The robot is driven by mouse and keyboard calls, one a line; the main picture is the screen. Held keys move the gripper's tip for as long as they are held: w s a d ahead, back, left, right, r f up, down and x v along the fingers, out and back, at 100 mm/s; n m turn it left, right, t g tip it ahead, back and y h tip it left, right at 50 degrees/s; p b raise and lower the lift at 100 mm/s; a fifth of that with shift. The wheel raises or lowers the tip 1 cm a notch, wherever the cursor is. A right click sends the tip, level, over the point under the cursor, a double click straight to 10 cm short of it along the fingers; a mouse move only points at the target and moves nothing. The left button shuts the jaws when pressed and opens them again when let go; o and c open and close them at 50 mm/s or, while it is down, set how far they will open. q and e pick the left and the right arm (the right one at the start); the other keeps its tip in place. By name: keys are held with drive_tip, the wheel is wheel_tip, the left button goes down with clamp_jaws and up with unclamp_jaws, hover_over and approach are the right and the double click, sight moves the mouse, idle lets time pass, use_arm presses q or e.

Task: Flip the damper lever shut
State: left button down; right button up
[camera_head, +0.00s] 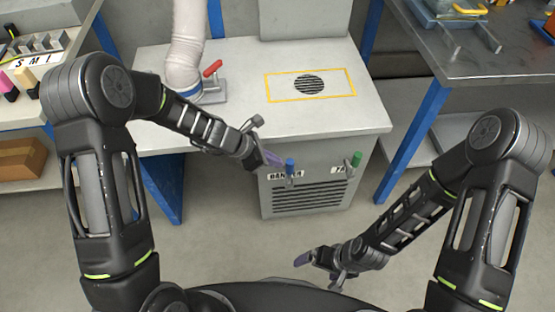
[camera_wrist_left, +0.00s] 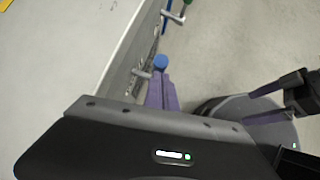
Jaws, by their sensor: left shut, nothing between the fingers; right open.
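The damper lever has a blue knob (camera_head: 290,165) on a short grey stem. It stands on the front of the grey cabinet beside a partly covered label that seems to read DAMPER. My left gripper (camera_head: 272,158) is shut and empty just left of the knob. In the left wrist view the blue knob (camera_wrist_left: 160,62) shows just beyond the purple fingertips (camera_wrist_left: 158,80); I cannot tell whether they touch. My right gripper (camera_head: 304,259) is open and empty, low above the floor; its spread fingers also show in the left wrist view (camera_wrist_left: 247,108).
A green-knobbed lever (camera_head: 356,160) is to the right on the same cabinet front, above the vent slats (camera_head: 308,196). A red-handled lever (camera_head: 212,69) stands by the hose (camera_head: 186,45) on the worktop (camera_head: 240,118). A metal table (camera_head: 480,65) is at right. The floor before the cabinet is open.

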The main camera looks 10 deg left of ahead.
use_arm(q)
drive_tip(key=p+v, duration=0.3)
drive_tip(key=v, duration=0.9)
drive_tip(key=shift+s+a+f, duration=0.15)
drive_tip(key=shift+a+f, duration=0.05)
use_arm(e)
drive_tip(key=r, duration=0.3)
drive_tip(key=shift+s+a+r, duration=0.25)
drive_tip(key=shift+s+a, duration=0.05)
drive_tip(key=shift+s, duration=0.1)
use_arm(q)
drive_tip(key=s+a+f+m+y+p, duration=0.25)
drive_tip(key=s+f+m+y, duration=0.2)
drive_tip(key=f+m, duration=0.5)
drive_tip(key=s+d+m+g+h+p, duration=0.1)
drive_tip(key=s+d+m+p, duration=0.2)
drive_tip(key=s+m, duration=0.3)
drive_tip(key=s+d+m+g+p, duration=0.1)
drive_tip(key=s+d+m+p, duration=0.2)
drive_tip(key=s, duration=0.9)
drive_tip(key=d+m, duration=0.2)
drive_tip(key=d, duration=0.1)
drive_tip(key=shift+d+f+m+g+h, duration=0.25)
drive_tip(key=shift+d+m+g+h, duration=0.1)
drive_tip(key=shift+g, duration=0.05)
use_arm(e)
wheel_tip(320, 180, up, 9)
